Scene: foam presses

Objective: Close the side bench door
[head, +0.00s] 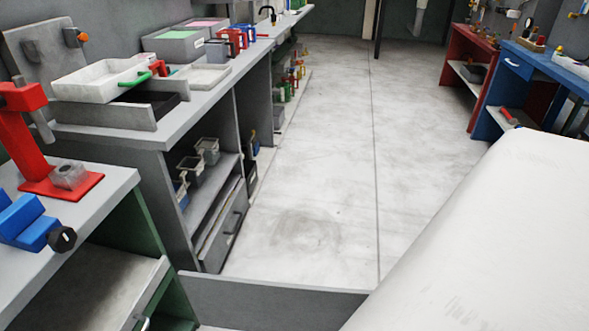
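A flat grey panel (275,300), which looks like the open side bench door, stands out into the aisle at the bottom of the head view. Its left end is near the front corner of the grey bench (112,140), and its right end runs behind my white arm part. Its hinge and any handle are not visible. Beside it, the bench front shows an open shelf (212,195) with small grey bins, above a grey drawer front (222,232) with a dark handle. My gripper is not in view.
A bench with a green side (150,215) stands at the near left, bearing a red press (25,130) and a blue vise (30,222). Red (465,60) and blue (520,65) benches stand at the right. The concrete floor (320,140) between the rows is clear.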

